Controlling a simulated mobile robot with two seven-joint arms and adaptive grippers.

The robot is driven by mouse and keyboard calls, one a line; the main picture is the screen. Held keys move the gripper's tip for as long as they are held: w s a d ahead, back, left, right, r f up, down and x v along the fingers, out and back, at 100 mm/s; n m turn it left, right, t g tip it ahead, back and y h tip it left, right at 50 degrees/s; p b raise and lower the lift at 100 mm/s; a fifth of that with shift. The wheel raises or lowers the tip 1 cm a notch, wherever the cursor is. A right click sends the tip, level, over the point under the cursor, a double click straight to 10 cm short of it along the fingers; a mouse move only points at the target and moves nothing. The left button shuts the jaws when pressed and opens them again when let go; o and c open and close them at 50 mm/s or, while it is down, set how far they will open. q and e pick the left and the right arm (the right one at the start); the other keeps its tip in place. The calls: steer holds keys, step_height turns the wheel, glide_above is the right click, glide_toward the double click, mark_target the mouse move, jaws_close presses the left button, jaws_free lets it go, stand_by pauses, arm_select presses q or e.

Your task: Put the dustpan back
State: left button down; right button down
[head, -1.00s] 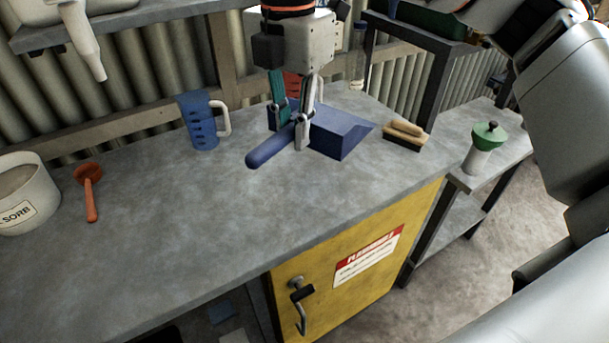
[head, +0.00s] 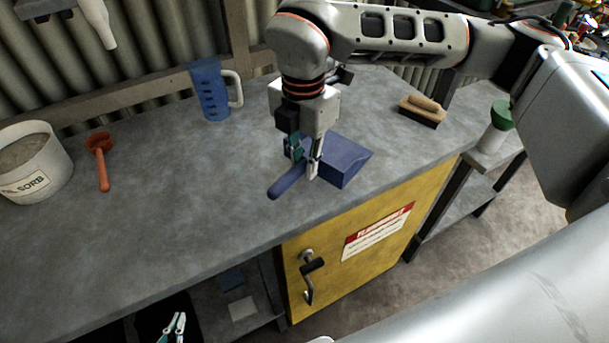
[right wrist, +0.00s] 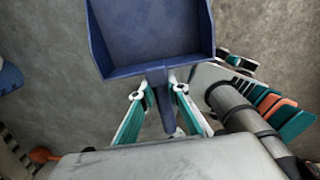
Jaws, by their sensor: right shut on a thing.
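The blue dustpan (head: 343,163) is over the front part of the grey workbench, its handle (head: 287,183) pointing left and toward the front. In the right wrist view the dustpan's pan (right wrist: 150,35) fills the top middle. My right gripper (head: 304,174) points down and is shut on the handle close to the pan. I cannot tell whether the dustpan touches the bench top. My left gripper (head: 172,328) shows only in part at the bottom edge, low in front of the bench; its jaw opening is unclear.
A wooden brush (head: 421,112) lies right of the dustpan. A blue measuring jug (head: 212,95) stands behind left. An orange scoop (head: 100,160) and a white bucket (head: 38,180) are at left. A yellow cabinet (head: 390,225) is under the bench. The bench between scoop and dustpan is clear.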

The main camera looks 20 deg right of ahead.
steer(key=shift+f, duration=2.25)
steer(key=shift+f, duration=0.1)
steer(key=c, duration=2)
jaws_free()
steer(key=shift+o, duration=0.2)
steer(key=shift+r, duration=0.35)
step_height(320, 180, up, 12)
steer(key=shift+s+a+f+b, duration=0.1)
steer(key=shift+f+b, duration=0.1)
steer(key=shift+b, duration=0.2)
